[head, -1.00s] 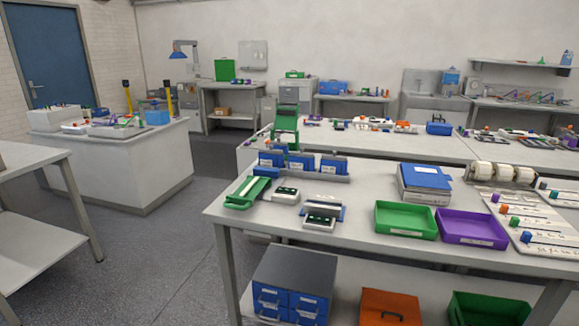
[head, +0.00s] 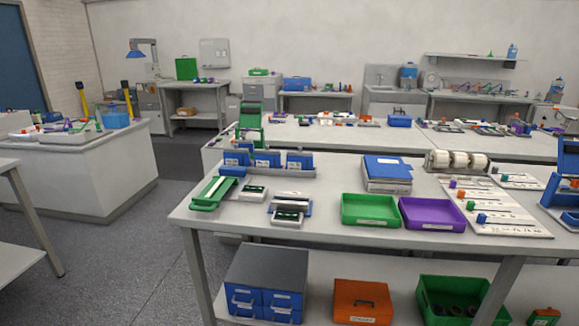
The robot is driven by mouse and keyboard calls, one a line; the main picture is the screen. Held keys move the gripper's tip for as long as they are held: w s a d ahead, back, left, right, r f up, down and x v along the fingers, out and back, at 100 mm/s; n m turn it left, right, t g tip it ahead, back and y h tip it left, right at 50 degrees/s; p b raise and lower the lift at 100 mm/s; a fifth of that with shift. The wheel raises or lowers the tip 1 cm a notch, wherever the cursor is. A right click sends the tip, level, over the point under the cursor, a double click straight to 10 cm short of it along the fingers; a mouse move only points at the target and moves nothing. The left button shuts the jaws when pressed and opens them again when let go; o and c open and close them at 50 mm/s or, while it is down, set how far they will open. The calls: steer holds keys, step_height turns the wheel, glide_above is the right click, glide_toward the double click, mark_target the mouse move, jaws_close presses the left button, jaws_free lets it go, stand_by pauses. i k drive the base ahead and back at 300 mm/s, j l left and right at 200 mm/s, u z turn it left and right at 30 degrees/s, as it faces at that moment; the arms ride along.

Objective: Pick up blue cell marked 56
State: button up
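Several small coloured pieces stand on a white marked board (head: 500,212) at the right of the near bench. A small blue piece (head: 481,218) is at its front, with an orange one (head: 461,194) and a green one (head: 470,205) behind it. No number 56 can be read at this distance, so I cannot tell whether the blue piece is the cell marked 56. My gripper is not in view.
The near bench (head: 340,242) also holds a green tray (head: 370,223), a purple tray (head: 432,226), blue binders (head: 387,168) and white devices. Its lower shelf holds a blue drawer unit (head: 265,301) and an orange box (head: 361,301). Open floor (head: 110,270) lies left.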

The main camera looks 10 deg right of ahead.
mark_target(230, 158)
steer(key=i+j+u, duration=0.4)
steer(key=i, duration=0.35)
steer(key=i+u, duration=0.4)
steer(key=i, duration=0.4)
steer(key=i+l+u, duration=0.1)
steer(key=i+u, duration=0.3)
steer(key=i, duration=0.4)
steer(key=i+u, duration=0.35)
steer(key=i, duration=0.8)
steer(key=i+z, duration=0.7)
steer(key=z, duration=0.2)
